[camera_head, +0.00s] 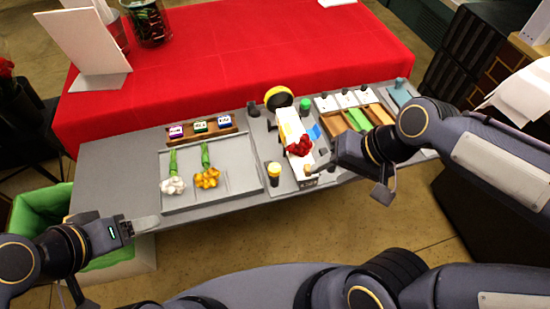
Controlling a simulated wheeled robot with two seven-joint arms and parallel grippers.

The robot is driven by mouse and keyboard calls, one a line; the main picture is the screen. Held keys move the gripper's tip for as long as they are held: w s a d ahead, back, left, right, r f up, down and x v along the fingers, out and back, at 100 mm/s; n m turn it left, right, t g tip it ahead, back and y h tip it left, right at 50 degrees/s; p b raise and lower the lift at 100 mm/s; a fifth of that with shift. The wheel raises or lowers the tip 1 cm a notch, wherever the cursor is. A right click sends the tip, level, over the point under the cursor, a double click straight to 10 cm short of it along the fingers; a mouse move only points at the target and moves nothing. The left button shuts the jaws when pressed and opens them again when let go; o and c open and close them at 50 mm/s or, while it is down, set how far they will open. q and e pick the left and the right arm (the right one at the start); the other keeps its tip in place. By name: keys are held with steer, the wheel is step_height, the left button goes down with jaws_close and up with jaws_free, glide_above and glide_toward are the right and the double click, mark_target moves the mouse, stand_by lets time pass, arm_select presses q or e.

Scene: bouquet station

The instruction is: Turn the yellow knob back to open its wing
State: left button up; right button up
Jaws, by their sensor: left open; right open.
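The yellow knob (274,168) stands upright on a dark post at the front edge of the grey station, left of a long white block (290,128). A red flower head (299,146) lies on that block. Which part is the knob's wing I cannot tell. My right gripper (318,168) is open, just right of the block's front end, apart from the yellow knob. My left gripper (146,224) is open and empty at the station's front left edge, far from the knob.
A green knob (305,104) stands behind the block, beside a black and yellow round part (278,97). White and yellow flowers lie on the grey tray (238,182) at left. Several coloured strips fill the right side. A green-lined bin (42,212) stands at left.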

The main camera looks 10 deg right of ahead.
steer(key=w+a+m+g+p, duration=0.2)
steer(key=w+a, duration=0.2)
steer(key=w, duration=0.1)
steer(key=m+g+h+p, duration=0.1)
steer(key=m+h+p, duration=0.15)
steer(key=h, duration=0.25)
glide_above(275, 168)
steer(key=shift+s+d+f, duration=0.15)
steer(key=shift+f, duration=0.4)
steer(key=shift+s+d+f, duration=0.1)
steer(key=shift+d+f, duration=0.05)
steer(key=shift+f, duration=0.4)
steer(key=shift+w+a+f, duration=0.1)
steer(key=shift+w+a, duration=0.1)
steer(key=shift+a, duration=0.1)
steer(key=shift+w+f, duration=0.1)
steer(key=shift+f, duration=0.05)
arm_select(q)
step_height(275, 168, up, 6)
steer(key=shift+f, duration=0.2)
arm_select(e)
step_height(275, 168, down, 8)
steer(key=shift+r, duration=0.15)
steer(key=shift+c, duration=0.2)
steer(key=c, duration=0.9)
